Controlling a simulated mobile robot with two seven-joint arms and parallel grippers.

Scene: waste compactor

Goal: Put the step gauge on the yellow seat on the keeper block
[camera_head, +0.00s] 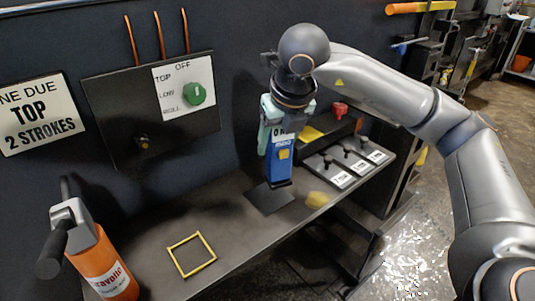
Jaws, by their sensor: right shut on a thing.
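My right gripper (279,133) hangs pointing down over the bench, at the end of my grey arm from the right. It is shut on a tall blue piece with a yellow patch, which looks like the step gauge (279,165). The piece is upright, its dark lower end just above or on a dark square pad (270,197); I cannot tell if they touch. Behind it to the right is a dark block with a yellow patch (310,134), possibly the keeper block and its seat; the gripper partly hides it. My left gripper is not in view.
A yellow square outline (171,251) lies on the bench (225,208), with clear room around it. An orange bottle (105,264) stands front left. Labelled levers (350,163) and a red knob (340,109) are on the right. A panel with a green dial (195,94) is behind.

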